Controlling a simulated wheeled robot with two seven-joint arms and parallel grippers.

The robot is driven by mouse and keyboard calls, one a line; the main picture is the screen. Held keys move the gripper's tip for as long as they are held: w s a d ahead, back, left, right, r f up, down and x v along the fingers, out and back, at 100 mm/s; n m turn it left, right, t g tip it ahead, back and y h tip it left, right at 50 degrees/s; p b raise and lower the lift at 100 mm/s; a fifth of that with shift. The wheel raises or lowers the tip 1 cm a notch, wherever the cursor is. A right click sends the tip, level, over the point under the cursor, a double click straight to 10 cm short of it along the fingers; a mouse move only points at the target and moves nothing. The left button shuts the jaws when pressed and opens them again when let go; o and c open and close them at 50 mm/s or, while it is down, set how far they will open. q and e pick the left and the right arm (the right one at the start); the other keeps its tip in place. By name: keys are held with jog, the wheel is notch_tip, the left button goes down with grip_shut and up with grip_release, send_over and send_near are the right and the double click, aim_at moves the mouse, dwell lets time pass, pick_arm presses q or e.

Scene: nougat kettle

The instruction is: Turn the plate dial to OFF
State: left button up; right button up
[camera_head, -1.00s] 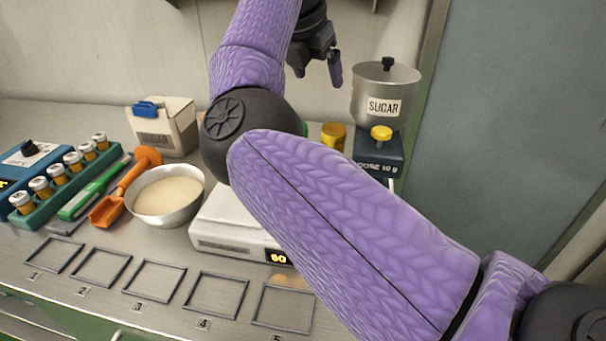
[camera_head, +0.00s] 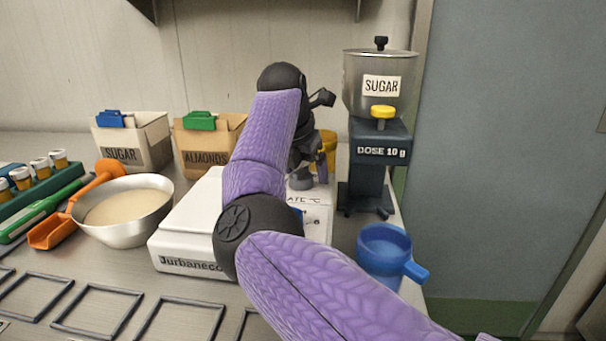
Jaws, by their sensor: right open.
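A white plate unit (camera_head: 183,232) stands on the counter, partly hidden by my right arm. A label ending in "ATE °C" (camera_head: 303,198) shows on its right part, with a small blue mark close below it. I cannot make out the dial or its setting, as my arm covers much of that area. My right gripper (camera_head: 314,172) is above the back right of the unit, pointing down, open; its fingers are partly hidden by the arm. I cannot tell whether it touches anything. My left gripper is not in view.
A blue mug (camera_head: 384,252) stands right of the unit, close to my arm. The sugar dispenser (camera_head: 381,150) stands behind it. A yellow container (camera_head: 328,143) is behind the gripper. A bowl (camera_head: 124,232), a sugar box (camera_head: 133,140) and an almonds box (camera_head: 206,145) are at the left.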

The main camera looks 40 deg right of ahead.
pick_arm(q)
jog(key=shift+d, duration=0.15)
pick_arm(e)
jog(key=shift+c, duration=1)
jog(key=c, duration=1)
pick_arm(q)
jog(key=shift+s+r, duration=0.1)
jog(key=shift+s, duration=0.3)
pick_arm(e)
grip_shut()
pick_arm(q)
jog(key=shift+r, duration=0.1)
pick_arm(e)
jog(key=shift+r, duration=0.1)
